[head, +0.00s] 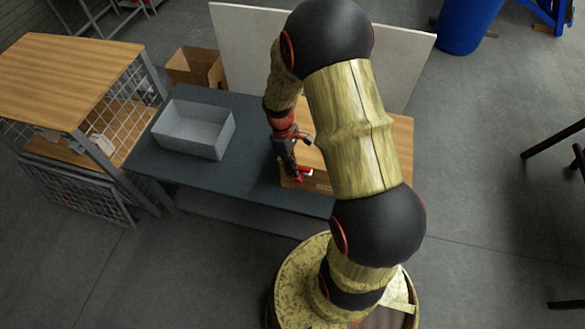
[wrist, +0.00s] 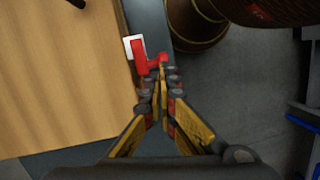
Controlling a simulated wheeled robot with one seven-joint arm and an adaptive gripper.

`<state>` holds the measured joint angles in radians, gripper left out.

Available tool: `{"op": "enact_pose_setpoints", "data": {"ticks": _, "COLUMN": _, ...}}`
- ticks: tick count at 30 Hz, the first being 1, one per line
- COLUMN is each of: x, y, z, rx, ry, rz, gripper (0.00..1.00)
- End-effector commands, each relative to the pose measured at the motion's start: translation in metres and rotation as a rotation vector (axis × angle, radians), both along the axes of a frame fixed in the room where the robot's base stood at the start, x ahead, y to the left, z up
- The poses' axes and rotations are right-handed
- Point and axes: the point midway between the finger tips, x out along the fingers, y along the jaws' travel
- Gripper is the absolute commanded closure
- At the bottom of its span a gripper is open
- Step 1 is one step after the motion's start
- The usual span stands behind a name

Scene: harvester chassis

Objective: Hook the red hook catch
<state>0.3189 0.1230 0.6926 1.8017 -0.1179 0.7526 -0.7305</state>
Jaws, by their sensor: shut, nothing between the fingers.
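The red hook catch (wrist: 145,58) sits at the edge of a wooden board, with a white plate (wrist: 128,44) beside it, in the wrist view. In the head view the red catch (head: 303,174) shows small near the board's front left. My gripper (wrist: 160,78) is shut and empty, its fingertips right at the red part's right end. I cannot tell whether they touch it. In the head view my gripper (head: 292,172) is just left of the catch, partly hidden by its own wrist. How the hook sits against its mate is too small to tell.
The wooden board (head: 402,135) lies on a dark bench (head: 258,165). A grey bin (head: 194,130) stands on the bench to the left. A white panel (head: 240,45) stands behind. A wooden-topped cage (head: 65,75) is at far left.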

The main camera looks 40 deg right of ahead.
Motion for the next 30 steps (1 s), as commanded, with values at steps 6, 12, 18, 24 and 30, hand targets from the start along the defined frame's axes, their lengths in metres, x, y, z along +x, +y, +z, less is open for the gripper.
{"op": "enact_pose_setpoints", "data": {"ticks": 6, "x": 0.006, "y": 0.005, "z": -0.004, "rx": 0.000, "ry": 0.000, "rz": 0.001, "gripper": 1.00}}
{"op": "enact_pose_setpoints", "data": {"ticks": 12, "x": 0.010, "y": 0.008, "z": -0.007, "rx": 0.000, "ry": 0.000, "rz": 0.000, "gripper": 1.00}}
{"op": "enact_pose_setpoints", "data": {"ticks": 18, "x": 0.015, "y": 0.012, "z": 0.002, "rx": 0.000, "ry": 0.000, "rz": 0.001, "gripper": 1.00}}
{"op": "enact_pose_setpoints", "data": {"ticks": 24, "x": 0.031, "y": 0.022, "z": 0.031, "rx": -0.001, "ry": -0.004, "rz": -0.001, "gripper": 1.00}}
{"op": "enact_pose_setpoints", "data": {"ticks": 30, "x": 0.035, "y": 0.018, "z": 0.072, "rx": 0.000, "ry": -0.002, "rz": -0.002, "gripper": 1.00}}
